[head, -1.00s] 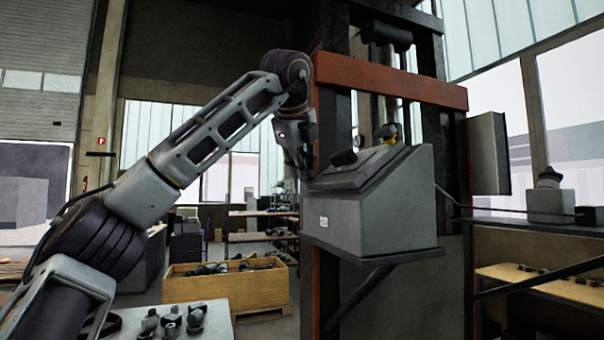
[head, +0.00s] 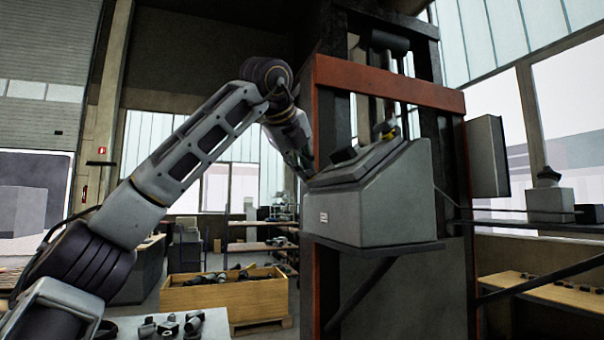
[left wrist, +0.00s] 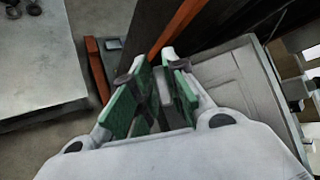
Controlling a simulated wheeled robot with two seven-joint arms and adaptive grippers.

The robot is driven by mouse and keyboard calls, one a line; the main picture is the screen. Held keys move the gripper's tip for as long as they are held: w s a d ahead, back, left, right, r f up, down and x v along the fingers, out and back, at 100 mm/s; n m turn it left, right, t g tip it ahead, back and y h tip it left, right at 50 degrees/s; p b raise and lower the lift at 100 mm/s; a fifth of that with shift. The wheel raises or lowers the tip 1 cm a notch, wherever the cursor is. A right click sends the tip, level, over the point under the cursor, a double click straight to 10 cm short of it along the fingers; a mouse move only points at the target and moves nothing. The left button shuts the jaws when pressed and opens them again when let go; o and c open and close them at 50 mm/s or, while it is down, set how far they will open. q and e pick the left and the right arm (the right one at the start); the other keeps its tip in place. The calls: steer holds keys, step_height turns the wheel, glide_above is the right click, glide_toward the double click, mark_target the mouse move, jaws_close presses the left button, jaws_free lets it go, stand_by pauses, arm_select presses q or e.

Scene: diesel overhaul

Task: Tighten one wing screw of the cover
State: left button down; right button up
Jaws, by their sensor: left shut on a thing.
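The grey control box (head: 385,205) stands on a bracket of the orange-framed machine, with its sloping cover (head: 345,172) on top. My left gripper (head: 305,168) reaches the left edge of the cover, its tips partly hidden there. In the left wrist view the green-padded fingers of my left gripper (left wrist: 158,70) are close together on a small grey piece, which looks like a wing screw (left wrist: 163,86). Its shape is mostly hidden by the fingers. The grey cover (left wrist: 235,85) lies just right of them. My right gripper is not in view.
The orange frame (head: 390,85) rises close behind. A wooden crate (head: 225,293) of parts and a table (head: 205,325) with metal pieces stand below left.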

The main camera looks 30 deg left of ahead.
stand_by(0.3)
arm_select(q)
steer(key=shift+m+t+h+b, duration=0.5)
steer(key=shift+m+h+b, duration=0.15)
steer(key=shift+m, duration=0.6)
steer(key=shift+m+t+h+b, duration=0.55)
steer(key=shift+m+h, duration=0.1)
steer(key=shift+m, duration=0.6)
steer(key=shift+m, duration=0.3)
steer(key=shift+m+t+h, duration=0.35)
steer(key=shift+m+h, duration=1.35)
steer(key=shift+m, duration=0.6)
